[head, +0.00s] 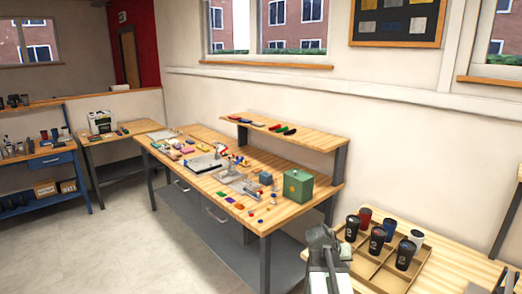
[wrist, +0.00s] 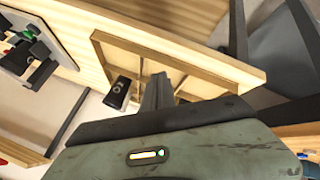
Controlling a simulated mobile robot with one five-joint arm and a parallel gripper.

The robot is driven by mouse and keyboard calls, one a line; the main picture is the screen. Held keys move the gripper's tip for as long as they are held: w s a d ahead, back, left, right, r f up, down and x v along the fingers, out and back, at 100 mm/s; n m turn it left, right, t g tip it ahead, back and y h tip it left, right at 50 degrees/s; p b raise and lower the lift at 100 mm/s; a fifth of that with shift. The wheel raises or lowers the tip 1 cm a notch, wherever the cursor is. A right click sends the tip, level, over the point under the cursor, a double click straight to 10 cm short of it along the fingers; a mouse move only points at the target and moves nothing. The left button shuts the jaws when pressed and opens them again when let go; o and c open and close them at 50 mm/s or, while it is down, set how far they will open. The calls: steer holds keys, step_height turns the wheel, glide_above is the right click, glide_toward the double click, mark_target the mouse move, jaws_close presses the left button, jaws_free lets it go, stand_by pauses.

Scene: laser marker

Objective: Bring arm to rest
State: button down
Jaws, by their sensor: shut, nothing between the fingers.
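My gripper (head: 329,246) shows at the bottom of the head view, raised beside the left edge of the wooden compartment tray (head: 366,268). Its fingers are shut and empty. In the wrist view the closed fingers (wrist: 158,92) point toward the same tray (wrist: 200,58), which appears tilted there. A dark tumbler (wrist: 118,93) with a light logo shows just left of the fingers in that view. I cannot tell whether the gripper touches the tray.
Several tumblers, including a black one (head: 405,254), stand in the tray on the right-hand table. A long workbench (head: 262,222) with a green box (head: 298,186) and small parts stands in the middle. A blue shelf unit (head: 50,165) is at left. The floor (head: 130,250) at front left is clear.

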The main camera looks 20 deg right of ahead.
steer(key=w+a+f+n+t+y, duration=0.1)
steer(key=w+a, duration=0.1)
steer(key=a, duration=0.6)
steer(key=w+a+f+n+y, duration=0.1)
steer(key=w+a+n, duration=0.15)
steer(key=a, duration=0.45)
steer(key=s+a+f+n+g+y, duration=0.1)
steer(key=s+a+n+y, duration=0.1)
steer(key=a, duration=1)
steer(key=s+a+f+n+g+y, duration=0.1)
steer(key=s+a+n+y, duration=0.1)
steer(key=a, duration=1)
steer(key=shift+s+a+f+y, duration=0.2)
steer(key=shift+s+f+y, duration=0.2)
steer(key=shift+s+y, duration=0.4)
